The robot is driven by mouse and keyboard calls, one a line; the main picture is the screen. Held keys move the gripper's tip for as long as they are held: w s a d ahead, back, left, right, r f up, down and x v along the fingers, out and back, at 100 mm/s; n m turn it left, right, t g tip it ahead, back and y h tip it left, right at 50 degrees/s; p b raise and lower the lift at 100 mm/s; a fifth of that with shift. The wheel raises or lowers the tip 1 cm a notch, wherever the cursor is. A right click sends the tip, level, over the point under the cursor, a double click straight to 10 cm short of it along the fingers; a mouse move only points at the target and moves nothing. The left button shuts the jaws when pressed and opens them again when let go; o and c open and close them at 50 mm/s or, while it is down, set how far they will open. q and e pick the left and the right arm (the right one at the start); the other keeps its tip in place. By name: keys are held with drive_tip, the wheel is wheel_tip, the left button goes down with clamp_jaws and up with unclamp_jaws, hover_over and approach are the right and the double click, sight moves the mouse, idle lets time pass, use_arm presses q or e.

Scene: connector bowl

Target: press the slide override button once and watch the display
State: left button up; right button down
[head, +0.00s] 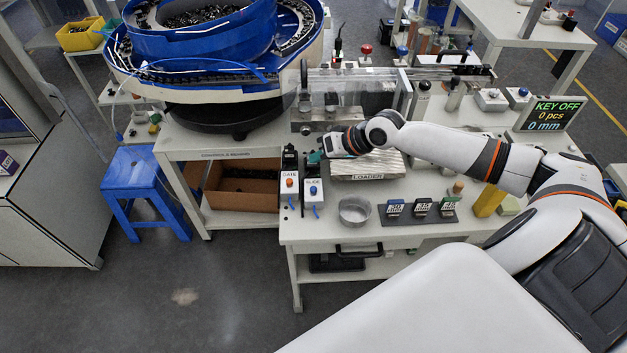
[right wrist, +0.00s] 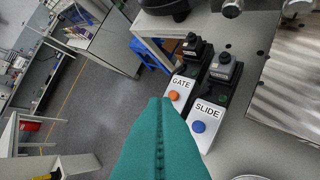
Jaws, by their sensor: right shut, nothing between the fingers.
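The white SLIDE box (head: 313,196) stands near the left front of the bench, with a blue button on top; in the right wrist view the blue button (right wrist: 198,127) is in plain sight. The display (head: 549,113) at the right reads KEY OFF, 0 pcs, 0 mm. My right gripper (head: 315,157) is shut and empty, its teal fingers just behind the SLIDE box in the head view. In the right wrist view the teal fingers (right wrist: 158,105) lie left of the blue button, apart from it in the picture. My left gripper is not in view.
The GATE box (head: 289,185) with an orange button stands close left of the SLIDE box. A LOADER block (head: 366,165) is under my right forearm. The blue feeder bowl (head: 200,40) rises behind left.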

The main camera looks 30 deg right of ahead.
drive_tip(key=b, duration=0.8)
hover_over(313, 189)
drive_tip(key=d, duration=0.1)
drive_tip(key=f, duration=0.4)
drive_tip(key=s+f, duration=0.1)
drive_tip(key=f, duration=0.1)
drive_tip(key=shift+d+f, duration=0.1)
drive_tip(key=shift+f, duration=1.25)
drive_tip(key=shift+f, duration=0.15)
drive_tip(key=shift+f, duration=0.35)
